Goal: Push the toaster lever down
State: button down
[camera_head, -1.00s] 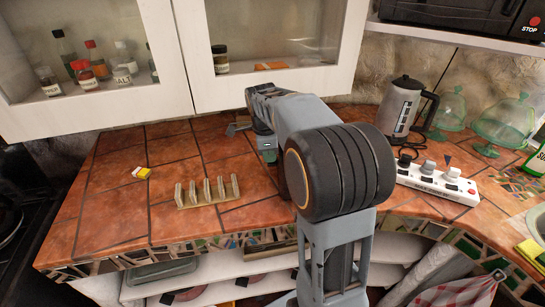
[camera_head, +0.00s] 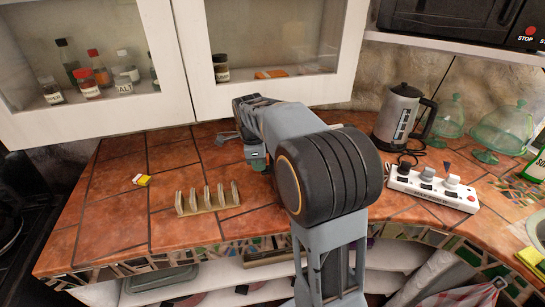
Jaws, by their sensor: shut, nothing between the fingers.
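I see no toaster or lever in the head view; my arm covers part of the counter's back, so a toaster may be hidden there. My gripper (camera_head: 228,137) is at the far end of my arm, low over the back of the tiled counter and below the wall cabinet. Only a small part of its fingers shows. It is shut and holds nothing. I cannot tell whether it touches anything.
A toast rack (camera_head: 208,199) stands on the counter, with a small yellow-and-white item (camera_head: 141,180) to its left. A kettle (camera_head: 398,117), a white power strip (camera_head: 432,189) and green glass domes (camera_head: 503,128) are at right. The cabinet (camera_head: 281,112) overhangs the back.

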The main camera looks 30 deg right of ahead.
jog(key=shift+s+f, duration=0.25)
jog(key=shift+f, duration=0.5)
notch_tip(320, 180, up, 10)
jog(key=p, duration=0.7)
jog(key=shift+w+a+f, duration=0.25)
jog(key=shift+a, duration=0.1)
